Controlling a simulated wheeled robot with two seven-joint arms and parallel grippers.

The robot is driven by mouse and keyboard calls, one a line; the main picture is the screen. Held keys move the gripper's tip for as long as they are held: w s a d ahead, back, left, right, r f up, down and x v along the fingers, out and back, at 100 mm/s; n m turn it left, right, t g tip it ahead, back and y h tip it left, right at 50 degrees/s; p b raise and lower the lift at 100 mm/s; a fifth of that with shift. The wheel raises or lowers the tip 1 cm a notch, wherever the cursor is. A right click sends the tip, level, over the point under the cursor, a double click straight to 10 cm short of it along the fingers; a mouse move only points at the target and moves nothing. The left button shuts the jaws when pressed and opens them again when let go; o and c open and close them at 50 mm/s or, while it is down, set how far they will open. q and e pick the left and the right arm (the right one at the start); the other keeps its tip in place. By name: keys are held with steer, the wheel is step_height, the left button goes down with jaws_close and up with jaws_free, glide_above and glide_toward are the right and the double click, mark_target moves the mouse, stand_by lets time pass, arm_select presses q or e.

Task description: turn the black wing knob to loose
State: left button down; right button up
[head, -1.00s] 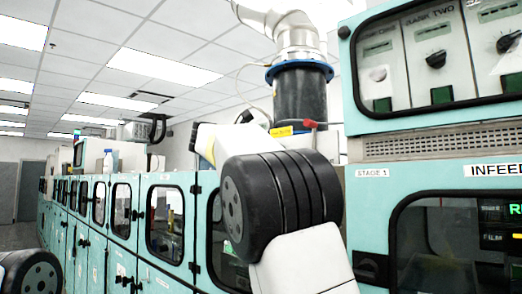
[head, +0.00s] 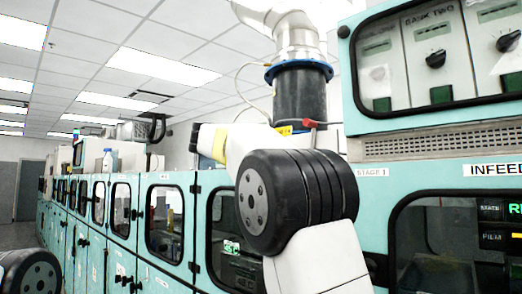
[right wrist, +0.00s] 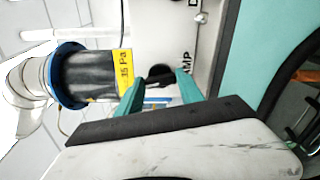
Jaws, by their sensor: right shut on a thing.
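The black wing knob (right wrist: 160,74) shows in the right wrist view, on a pale panel with partly hidden black lettering. My right gripper (right wrist: 161,86) has its teal fingers on either side of the knob and is shut on it. The fingers cover part of the knob, and I cannot read its exact angle. In the head view my right arm hides the knob and this gripper. My left gripper is out of view; only a dark joint of that arm shows at the lower left.
A black pipe section (head: 301,95) with a blue flange stands beside the panel, with a yellow label (right wrist: 125,72). A red-ended part (head: 314,124) is near its base. Teal cabinets (head: 125,210) run along the left; a teal machine (head: 430,150) stands at right.

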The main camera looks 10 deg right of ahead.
steer(key=m, duration=0.4)
steer(key=shift+f, duration=0.1)
steer(key=shift+f+m, duration=0.1)
steer(key=shift+m, duration=2.1)
steer(key=o, duration=1.4)
steer(key=v, duration=0.7)
steer(key=shift+s+a, duration=0.25)
steer(key=shift+a, duration=0.1)
